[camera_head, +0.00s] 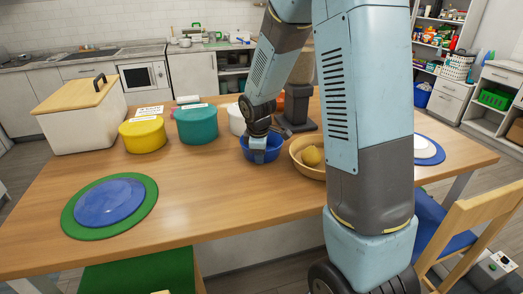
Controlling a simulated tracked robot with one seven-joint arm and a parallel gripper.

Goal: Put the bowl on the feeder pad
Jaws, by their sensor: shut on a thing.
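The blue bowl (272,153) is on or just above the wooden table near its middle; I cannot tell whether it touches the table. My gripper (258,144) comes down from above and is shut on the bowl's near rim. The fingers cover part of the bowl's front and inside. A dark grey stand (298,108) with a flat foot is just behind and right of the bowl, partly hidden by my arm. It looks like the feeder, and its foot may be the feeder pad; the bowl is in front of it, not on it.
A wooden bowl (300,163) with a yellow fruit (311,156) is close on the right. A white container (237,120), teal container (197,125) and yellow container (143,135) stand left. A blue plate on a green mat (72,222) lies front left. The table's front middle is clear.

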